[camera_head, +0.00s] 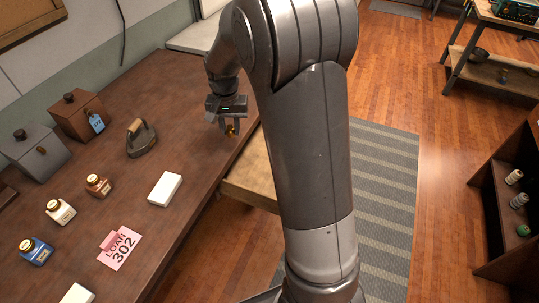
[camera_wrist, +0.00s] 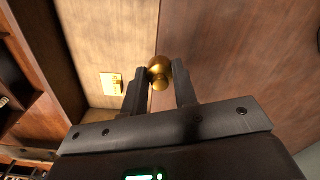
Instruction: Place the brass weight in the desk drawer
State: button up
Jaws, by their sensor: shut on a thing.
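My gripper (camera_head: 229,122) is shut on the brass weight (camera_head: 233,131), which hangs near the right edge of the dark wooden desk (camera_head: 190,205). The wrist view shows the weight's round brass body (camera_wrist: 159,69) between my gripper's two dark fingers (camera_wrist: 160,88). The desk drawer (camera_head: 250,195) is pulled out from the desk's right side, and my arm hides part of it. In the wrist view, the pale drawer floor (camera_wrist: 100,40) lies left of the weight, and the desk top (camera_wrist: 235,60) lies right. The weight appears over the boundary between them.
A small yellow card (camera_wrist: 111,84) lies in the drawer. A flat iron (camera_head: 141,140), wooden box (camera_head: 79,116), grey box (camera_head: 35,150), several bottles (camera_head: 98,185) and a white block (camera_head: 165,189) stand on the desk. A striped rug (camera_head: 385,190) lies on the floor.

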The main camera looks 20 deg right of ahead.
jog(key=s+d+f+m, duration=0.1)
jog(key=s+d+f, duration=0.1)
jog(key=d+f, duration=0.3)
jog(key=s+d+f+m, duration=0.1)
jog(key=s+d+f, duration=0.2)
jog(key=d+f, duration=0.3)
jog(key=s+d+f+m, duration=0.1)
jog(key=s+d+f, duration=0.1)
jog(key=d+f, duration=0.4)
jog(key=shift+s, duration=0.3)
jog(key=shift+f, duration=2.25)
jog(key=shift+f, duration=0.15)
jog(key=o, duration=1)
jog(key=shift+o, duration=0.2)
